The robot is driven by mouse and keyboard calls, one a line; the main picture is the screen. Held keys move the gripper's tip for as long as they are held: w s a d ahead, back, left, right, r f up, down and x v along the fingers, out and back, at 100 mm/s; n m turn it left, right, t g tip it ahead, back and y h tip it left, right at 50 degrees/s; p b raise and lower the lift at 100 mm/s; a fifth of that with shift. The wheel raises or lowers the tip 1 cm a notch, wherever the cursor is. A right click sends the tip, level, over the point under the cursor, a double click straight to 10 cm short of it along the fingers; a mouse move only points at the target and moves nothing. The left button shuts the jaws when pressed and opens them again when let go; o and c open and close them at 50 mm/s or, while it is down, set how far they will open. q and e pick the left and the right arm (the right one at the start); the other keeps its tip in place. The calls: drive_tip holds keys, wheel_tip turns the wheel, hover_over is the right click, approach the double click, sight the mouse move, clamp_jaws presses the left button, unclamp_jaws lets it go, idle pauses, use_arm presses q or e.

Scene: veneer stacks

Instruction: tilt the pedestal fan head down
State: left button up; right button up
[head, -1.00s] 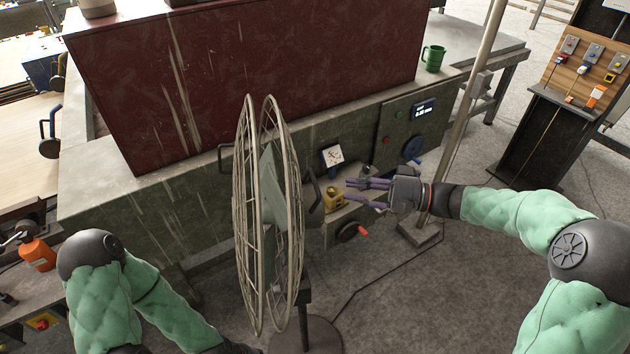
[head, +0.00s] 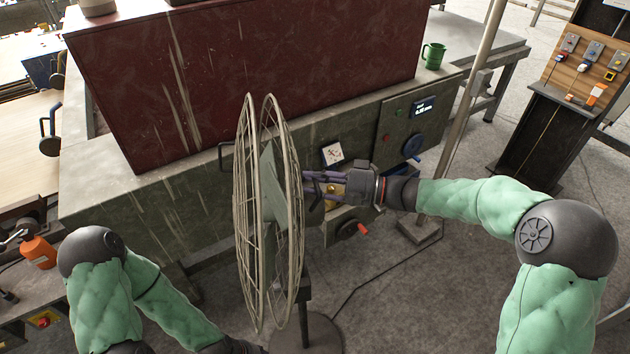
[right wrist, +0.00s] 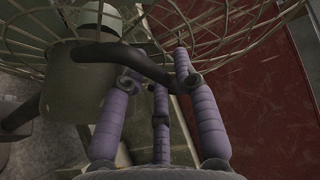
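The pedestal fan (head: 268,210) stands upright in front of the machine, its wire cage seen nearly edge-on and its round base on the floor. My right gripper (head: 310,188) is just right of the cage, pointing left at the fan's rear. Its purple fingers (right wrist: 157,72) are spread apart around the handle's end; whether they touch it is unclear. My left gripper is out of view below the picture.
A grey machine bench (head: 200,215) with a dark red block (head: 260,80) stands behind the fan. A metal post (head: 465,110) rises right of my right gripper. A green mug (head: 433,56) sits on the bench. Floor is open at the lower right.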

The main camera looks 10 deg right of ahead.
clamp_jaws()
drive_tip(key=shift+a+r, duration=0.15)
drive_tip(key=shift+r, duration=0.05)
drive_tip(key=a+h, duration=0.1)
drive_tip(key=a+r+n+g+h+p, duration=0.1)
drive_tip(key=a, duration=0.1)
drive_tip(key=a+r+h, duration=0.1)
drive_tip(key=a, duration=0.1)
drive_tip(key=shift+s+a+r+n+h, duration=0.1)
drive_tip(key=shift+s+r+n+h, duration=0.1)
drive_tip(key=shift+n+h, duration=0.15)
drive_tip(key=shift+a+h+p, duration=0.35)
drive_tip(key=shift+p, duration=0.1)
drive_tip(key=shift+o, duration=0.3)
unclamp_jaws()
drive_tip(key=shift+a, duration=0.15)
